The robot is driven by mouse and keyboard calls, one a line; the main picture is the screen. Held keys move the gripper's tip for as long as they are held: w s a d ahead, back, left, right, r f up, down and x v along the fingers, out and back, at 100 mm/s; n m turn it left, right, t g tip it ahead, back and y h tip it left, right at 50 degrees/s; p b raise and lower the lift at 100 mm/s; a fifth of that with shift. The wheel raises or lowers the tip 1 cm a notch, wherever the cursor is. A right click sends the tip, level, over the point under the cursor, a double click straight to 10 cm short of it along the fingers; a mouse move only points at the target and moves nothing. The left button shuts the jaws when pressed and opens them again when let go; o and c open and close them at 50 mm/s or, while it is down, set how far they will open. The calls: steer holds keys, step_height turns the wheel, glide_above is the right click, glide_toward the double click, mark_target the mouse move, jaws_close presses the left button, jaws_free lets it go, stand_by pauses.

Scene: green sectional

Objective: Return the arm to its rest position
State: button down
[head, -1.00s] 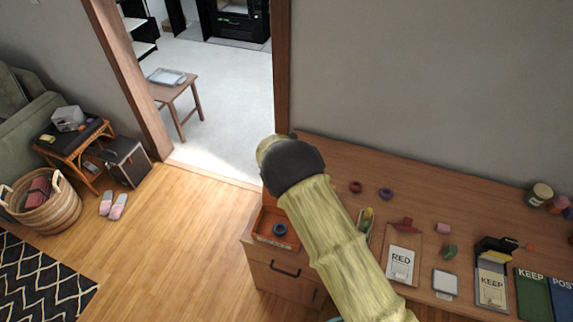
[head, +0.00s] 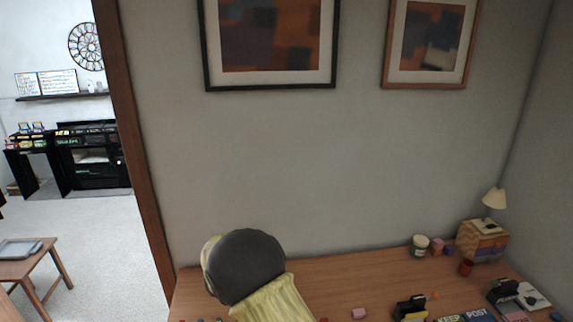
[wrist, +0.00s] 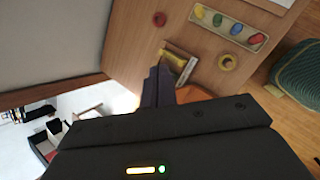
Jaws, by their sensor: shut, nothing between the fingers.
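My gripper (wrist: 158,85) shows in the wrist view, its dark fingers together and holding nothing. It hangs over the wooden desk (wrist: 135,52), near a yellow item (wrist: 178,58); I cannot tell how high above the desk it is. In the head view, my arm's yellow-green link and dark joint stand at the bottom, in front of the desk (head: 385,277). My gripper is not seen in the head view.
The desk carries a jar (head: 419,245), a lamp (head: 493,199) and small items. In the wrist view, a red ring (wrist: 159,19), a yellow ring (wrist: 228,62) and a tray (wrist: 250,43) with coloured pieces lie on it. A wall stands behind; a doorway opens at left.

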steer(key=s+d+r+m+g+b, duration=0.15)
steer(key=s+d+m, duration=0.25)
steer(key=d+m, duration=0.45)
steer(key=s+d+r+m+g+b, duration=0.1)
steer(key=s+d+r+m+b, duration=0.25)
steer(key=d, duration=0.75)
steer(key=s+d+f+m+b, duration=0.1)
steer(key=s+d+m, duration=0.4)
steer(key=s+m, duration=0.2)
steer(key=s+d+m+g+b, duration=0.1)
steer(key=s+d+m+b, duration=0.1)
steer(key=s+d+m, duration=0.3)
steer(key=s+m, duration=0.2)
steer(key=s, duration=0.2)
steer(key=shift+s+f+m+y, duration=0.3)
steer(key=shift+s+f, duration=0.05)
steer(key=shift+a, duration=0.1)
